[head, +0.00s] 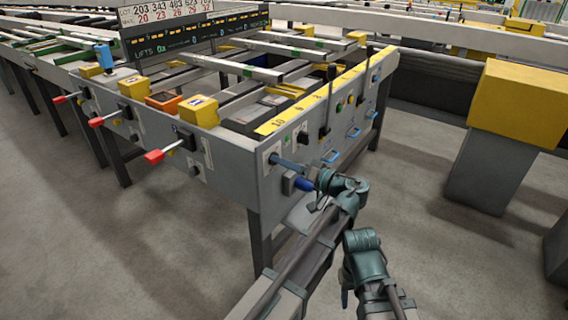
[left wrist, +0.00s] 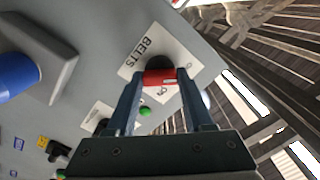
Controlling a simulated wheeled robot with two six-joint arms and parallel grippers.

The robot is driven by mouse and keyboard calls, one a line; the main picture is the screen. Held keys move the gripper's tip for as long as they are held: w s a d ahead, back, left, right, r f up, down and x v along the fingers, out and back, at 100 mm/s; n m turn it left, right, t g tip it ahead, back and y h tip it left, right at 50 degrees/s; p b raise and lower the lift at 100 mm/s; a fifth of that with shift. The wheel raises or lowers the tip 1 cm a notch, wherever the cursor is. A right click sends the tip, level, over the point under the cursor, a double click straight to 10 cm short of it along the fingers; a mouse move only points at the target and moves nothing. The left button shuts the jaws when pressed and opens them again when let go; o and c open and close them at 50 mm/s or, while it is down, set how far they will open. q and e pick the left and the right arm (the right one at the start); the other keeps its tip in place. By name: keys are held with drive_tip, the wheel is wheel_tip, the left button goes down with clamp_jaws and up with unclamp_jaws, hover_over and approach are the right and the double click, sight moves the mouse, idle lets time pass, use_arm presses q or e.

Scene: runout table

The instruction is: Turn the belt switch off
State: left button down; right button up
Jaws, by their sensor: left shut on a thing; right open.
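The belt switch has a red grip (left wrist: 160,77) and a dark round base on a white plate (left wrist: 135,62) marked BELTS. My left gripper (left wrist: 160,80) has a finger on each side of the red grip and is shut on it. Lettering that looks like ON is just beside the grip; other lettering is partly hidden, and I cannot tell which mark the switch points to. In the head view my left gripper (head: 275,159) reaches the near corner of the grey panel (head: 262,185) and hides the switch. My right gripper (head: 345,297) hangs low, apart from the table, open and small in view.
A blue knob or plug (head: 303,184) sticks out just below my left gripper; it is large in the left wrist view (left wrist: 15,75). Red-tipped levers (head: 155,156) stick out from the left side. A yellow-topped block (head: 510,105) stands at the right. The floor between is clear.

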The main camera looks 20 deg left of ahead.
idle(0.4)
use_arm(q)
drive_tip(key=shift+c, duration=1.4)
unclamp_jaws()
drive_tip(key=shift+d, duration=0.1)
use_arm(e)
drive_tip(key=shift+d, duration=0.1)
